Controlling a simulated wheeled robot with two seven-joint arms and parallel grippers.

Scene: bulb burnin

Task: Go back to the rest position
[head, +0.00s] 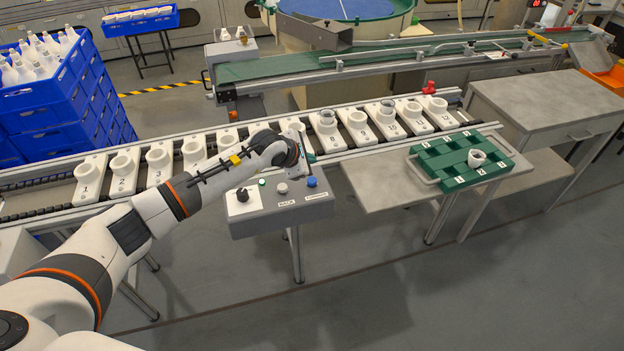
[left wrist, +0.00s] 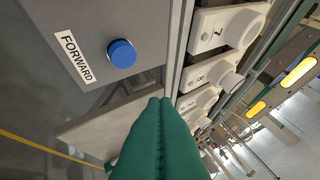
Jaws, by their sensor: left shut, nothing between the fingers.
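My left arm reaches in from the left in the head view. Its gripper (head: 311,158) hangs just behind the control box (head: 258,219), beside the conveyor, and is mostly hidden by the wrist. In the left wrist view the green fingers (left wrist: 160,101) are pressed together with nothing between them. The blue FORWARD button (left wrist: 121,53) is in front of them to the upper left, apart from the fingers. It also shows in the head view (head: 312,182). My right gripper is in neither view.
A conveyor carries numbered white holders (head: 122,172). A green tray (head: 434,161) with one white piece (head: 477,157) stands on a side table (head: 375,190). Blue crates (head: 95,105) with white bottles stand at the left. The floor in front of the control box is clear.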

